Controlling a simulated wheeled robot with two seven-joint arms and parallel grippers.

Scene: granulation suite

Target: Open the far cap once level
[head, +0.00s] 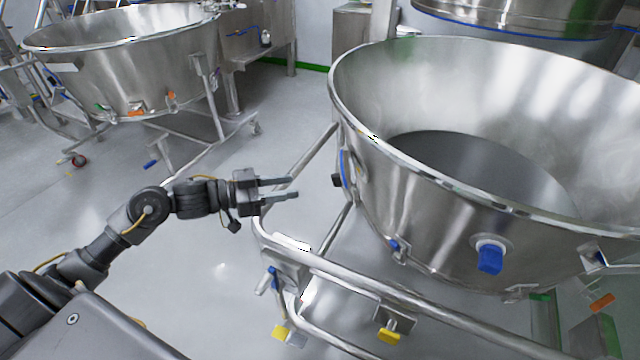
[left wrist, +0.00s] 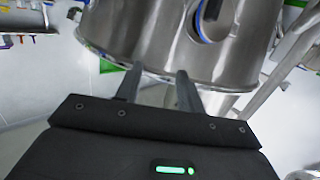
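A large steel bowl (head: 400,195) stands on a tubular trolley at the right of the head view, with dark material inside. A blue cap (head: 490,258) is on its front wall. A blue-edged fitting with a dark knob (head: 337,181) is on its left wall, seen edge-on. The frames do not show clearly which one is the far cap. My left gripper (head: 294,188) is open and empty, a little left of that fitting and apart from it. In the left wrist view, the open fingers (left wrist: 158,82) point toward a steel vessel with a blue-ringed round fitting (left wrist: 212,22). My right gripper is not in view.
The trolley's tubular rail (head: 400,268) runs below and in front of the bowl, close to my left gripper. Yellow pedals (head: 388,335) sit low on the trolley. A second steel bowl (head: 135,70) stands at the back left. The floor between is clear.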

